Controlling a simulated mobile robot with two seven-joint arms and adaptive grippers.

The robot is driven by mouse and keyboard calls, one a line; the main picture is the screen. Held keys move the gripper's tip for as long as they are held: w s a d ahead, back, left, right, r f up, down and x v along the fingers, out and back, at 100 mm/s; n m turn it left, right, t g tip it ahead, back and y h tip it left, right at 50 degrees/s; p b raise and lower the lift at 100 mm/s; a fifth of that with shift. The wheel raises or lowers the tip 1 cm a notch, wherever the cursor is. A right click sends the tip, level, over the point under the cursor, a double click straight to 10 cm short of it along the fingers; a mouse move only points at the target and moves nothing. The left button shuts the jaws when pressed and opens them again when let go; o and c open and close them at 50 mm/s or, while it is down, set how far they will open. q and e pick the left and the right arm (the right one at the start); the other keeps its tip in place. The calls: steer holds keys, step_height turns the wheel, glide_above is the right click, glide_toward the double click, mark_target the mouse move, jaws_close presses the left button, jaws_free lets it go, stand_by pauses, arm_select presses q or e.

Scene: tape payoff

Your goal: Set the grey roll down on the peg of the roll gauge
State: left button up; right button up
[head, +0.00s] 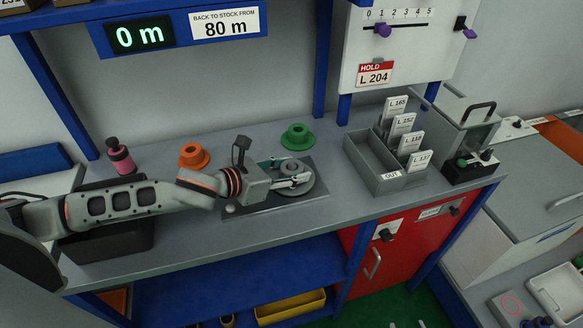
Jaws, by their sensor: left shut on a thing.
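My left gripper (303,181) reaches in from the left and is shut on the grey roll (297,168). The roll is a flat grey disc, level, over the right part of the roll gauge's dark plate (262,203). The fingers cover part of the roll. The gauge's peg is hidden, and I cannot tell whether the roll is around it or just above it. A small teal part shows behind the fingers. My right gripper is not in view.
An orange flanged roll (193,156) and a green one (297,137) stand behind the gauge on the grey bench. A pink bottle (119,156) stands at left. A grey card rack (384,173) stands at right. The display (140,35) reads 0 m.

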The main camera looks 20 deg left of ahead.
arm_select(q)
steer(key=o, duration=1.7)
steer(key=shift+o, duration=0.2)
step_height(320, 180, up, 3)
steer(key=p, duration=0.3)
steer(key=shift+f, duration=0.1)
steer(key=shift+r+p, duration=0.85)
steer(key=shift+r, duration=2.75)
